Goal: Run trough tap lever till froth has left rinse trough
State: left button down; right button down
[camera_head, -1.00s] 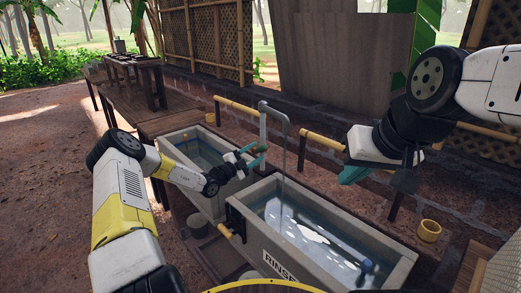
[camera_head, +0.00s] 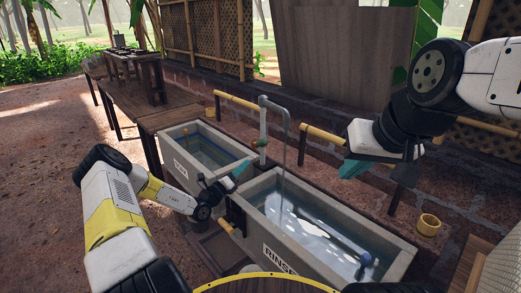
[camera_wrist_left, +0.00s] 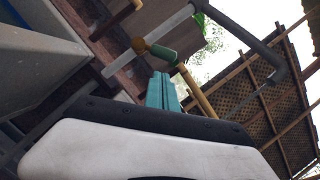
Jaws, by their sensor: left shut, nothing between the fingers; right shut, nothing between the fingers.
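The rinse trough (camera_head: 262,236) is a grey rectangular basin holding bluish water (camera_head: 268,205). White patches (camera_head: 318,226) show on the water; I cannot tell froth from glare there. A grey tap pipe (camera_head: 263,118) bends over the trough, with a thin pale streak below its spout (camera_head: 287,125). The green tap body (camera_head: 261,143) also shows in the left wrist view (camera_wrist_left: 163,53), with a brass hub and a pale bar (camera_wrist_left: 172,27) beside it. My left gripper (camera_head: 240,168) is shut and empty, apart from the tap body. My right gripper (camera_head: 353,168) is shut and empty, right of the trough.
A blue roller-like object (camera_head: 350,246) lies in the rinse trough. A second trough (camera_head: 181,162) stands behind left. A yellow cup (camera_head: 429,224) sits on the right ledge. Bamboo rails (camera_head: 325,135) and a stone wall are behind. A wooden table (camera_head: 165,117) is at back left.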

aim_at(259, 142)
pick_arm(q)
jog(key=shift+s+a+f+m, duration=0.15)
jog(key=shift+s+m, duration=0.25)
jog(key=shift+m, duration=0.3)
jog(key=shift+w, duration=0.1)
jog(key=x, duration=0.9)
jog(key=shift+w+r, duration=0.25)
jog(key=shift+w, duration=0.05)
notch_tip(259, 142, up, 2)
jog(key=n+y, duration=0.1)
jog(key=n, duration=0.3)
jog(key=shift+w+r+t+y, duration=0.15)
jog(key=shift+t+y, duration=0.15)
jog(key=shift+y, duration=0.1)
jog(key=shift+w+a+r+n, duration=0.2)
jog(key=shift+r+n, duration=0.15)
jog(key=shift+n, duration=0.15)
